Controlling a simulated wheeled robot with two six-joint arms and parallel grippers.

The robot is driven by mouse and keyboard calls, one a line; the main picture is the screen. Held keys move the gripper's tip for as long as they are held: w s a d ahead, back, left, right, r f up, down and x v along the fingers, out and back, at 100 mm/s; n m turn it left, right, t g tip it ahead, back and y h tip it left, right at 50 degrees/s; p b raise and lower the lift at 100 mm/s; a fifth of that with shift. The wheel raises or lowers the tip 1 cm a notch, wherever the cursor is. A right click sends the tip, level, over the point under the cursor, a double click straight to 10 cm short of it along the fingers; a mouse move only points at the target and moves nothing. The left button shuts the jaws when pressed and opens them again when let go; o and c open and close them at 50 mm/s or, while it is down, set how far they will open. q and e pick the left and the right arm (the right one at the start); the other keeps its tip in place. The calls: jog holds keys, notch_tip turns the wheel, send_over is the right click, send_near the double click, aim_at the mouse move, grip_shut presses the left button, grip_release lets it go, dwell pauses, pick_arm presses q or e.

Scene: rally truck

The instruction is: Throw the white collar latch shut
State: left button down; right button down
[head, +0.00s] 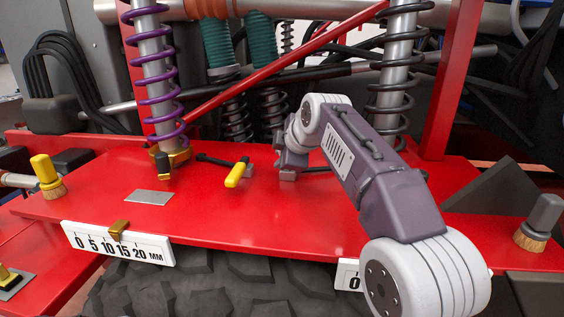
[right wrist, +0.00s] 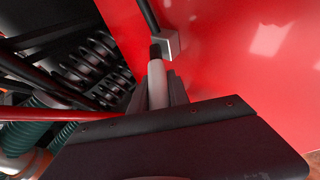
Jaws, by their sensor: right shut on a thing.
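The white latch handle (right wrist: 157,85) stands between the fingers of my right gripper (right wrist: 162,92) in the right wrist view, its dark end meeting a small grey block (right wrist: 171,44). A black rod (right wrist: 148,14) runs from that block. In the head view my right gripper (head: 286,160) is low over the red plate (head: 210,208), at the grey block (head: 287,175), and hides the white handle. The gripper is shut on the handle. The black rod (head: 318,169) shows partly, to the right of the block. My left gripper is not in view.
A yellow-handled latch (head: 236,174) lies left of my gripper. A purple spring (head: 152,75) with a gold collar (head: 170,157) and a black spring (head: 397,75) stand behind. A red diagonal bar (head: 270,75) crosses above. A yellow knob (head: 44,172) stands far left, a grey knob (head: 543,215) far right.

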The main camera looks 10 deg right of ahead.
jog(key=c, duration=1.2)
grip_release()
jog(key=shift+c, duration=0.2)
jog(key=v, duration=0.9)
jog(key=shift+r, duration=0.15)
